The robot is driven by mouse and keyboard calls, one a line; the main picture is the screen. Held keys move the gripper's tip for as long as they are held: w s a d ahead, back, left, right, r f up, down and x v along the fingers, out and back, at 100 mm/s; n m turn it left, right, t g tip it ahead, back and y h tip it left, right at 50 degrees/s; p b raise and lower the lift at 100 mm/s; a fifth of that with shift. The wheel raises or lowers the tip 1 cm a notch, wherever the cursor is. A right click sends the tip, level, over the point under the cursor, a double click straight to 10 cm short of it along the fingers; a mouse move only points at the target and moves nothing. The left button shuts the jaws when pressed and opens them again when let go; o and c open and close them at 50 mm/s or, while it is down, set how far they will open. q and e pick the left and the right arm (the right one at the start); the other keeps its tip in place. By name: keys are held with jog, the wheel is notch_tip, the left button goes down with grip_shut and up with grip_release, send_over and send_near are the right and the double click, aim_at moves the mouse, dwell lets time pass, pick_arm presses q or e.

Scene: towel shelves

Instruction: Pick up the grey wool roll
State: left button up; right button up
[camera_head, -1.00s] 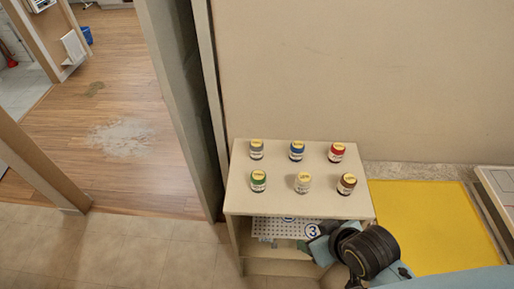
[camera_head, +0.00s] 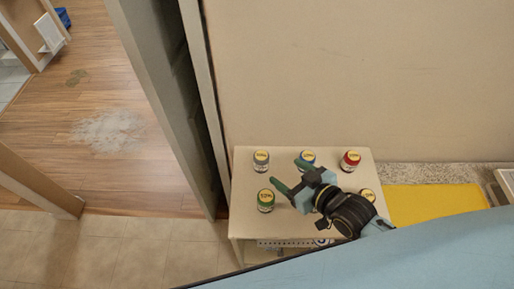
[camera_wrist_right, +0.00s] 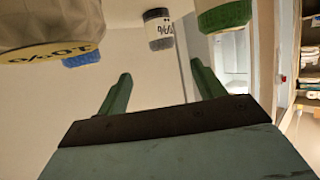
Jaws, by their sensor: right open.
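The grey wool roll (camera_head: 261,160) stands upright at the back left of the white shelf unit's top. It has a yellow lid face and a white label. In the right wrist view the grey wool roll (camera_wrist_right: 158,30) appears upside down, beyond the fingertips and roughly between them. My right gripper (camera_head: 288,173) is open and empty above the shelf top, with its fingers pointing toward the back left. It also shows in the wrist view (camera_wrist_right: 161,72). The grey roll is apart from the fingers. My left gripper is not in view.
The green roll (camera_head: 266,200) stands in front of the grey one, close to a finger. The blue roll (camera_head: 307,157) and red roll (camera_head: 350,161) are at the back. A brown roll (camera_head: 367,196) is partly hidden by my arm. A yellow mat (camera_head: 435,203) lies right.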

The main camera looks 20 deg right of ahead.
aim_at(265, 159)
jog(key=x, duration=0.5)
jog(key=shift+w+a+f, duration=0.15)
jog(key=shift+w+a, duration=0.05)
jog(key=shift+a, duration=0.05)
jog(key=x, duration=0.2)
jog(key=shift+w+a, duration=0.15)
jog(key=shift+w, duration=0.1)
jog(key=x, duration=0.3)
jog(key=shift+w+a+f, duration=0.1)
jog(key=shift+w+f, duration=0.05)
jog(key=shift+w, duration=0.05)
jog(key=shift+w+f, duration=0.1)
jog(key=shift+w, duration=0.05)
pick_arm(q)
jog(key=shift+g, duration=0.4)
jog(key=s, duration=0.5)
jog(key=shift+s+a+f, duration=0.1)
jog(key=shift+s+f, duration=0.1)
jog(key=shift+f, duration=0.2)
pick_arm(e)
jog(key=c, duration=1.1)
